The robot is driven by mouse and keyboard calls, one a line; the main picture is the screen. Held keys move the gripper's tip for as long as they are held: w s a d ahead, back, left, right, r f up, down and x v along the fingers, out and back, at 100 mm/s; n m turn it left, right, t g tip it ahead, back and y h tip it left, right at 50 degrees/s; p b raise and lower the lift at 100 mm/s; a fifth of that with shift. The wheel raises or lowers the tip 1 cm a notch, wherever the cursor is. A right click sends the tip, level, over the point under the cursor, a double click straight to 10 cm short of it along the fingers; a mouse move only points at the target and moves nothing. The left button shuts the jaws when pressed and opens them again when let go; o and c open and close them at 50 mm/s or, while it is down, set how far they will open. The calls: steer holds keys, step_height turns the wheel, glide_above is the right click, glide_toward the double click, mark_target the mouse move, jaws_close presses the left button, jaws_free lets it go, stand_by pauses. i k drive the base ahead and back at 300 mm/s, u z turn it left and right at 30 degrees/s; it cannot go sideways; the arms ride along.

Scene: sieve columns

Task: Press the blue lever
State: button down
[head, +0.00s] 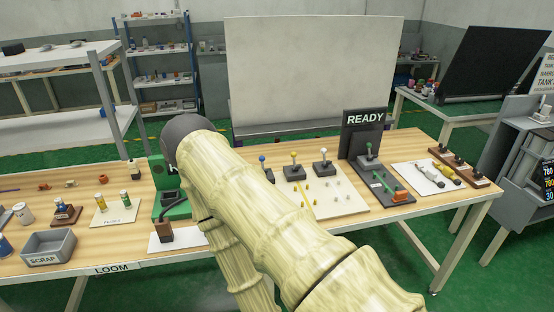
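The blue lever (262,159) shows in the head view as a small blue knob on a short stem, at the back of the wooden table just right of my arm. Its lower part and base are largely hidden behind my pale, bamboo-patterned arm. A yellow-knobbed lever (294,157) and a white-knobbed lever (323,154) stand on dark bases to its right. My arm crosses the middle of the picture, and its dark rounded joint lies left of the blue lever. I cannot make out my gripper or its fingertips.
A pale board (335,206) with small pegs lies in front of the levers. A green machine (172,203) and a grey SCRAP bin (49,248) are on the left.

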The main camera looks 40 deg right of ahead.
mark_target(261, 158)
steer(key=k, duration=0.1)
steer(key=z, duration=0.95)
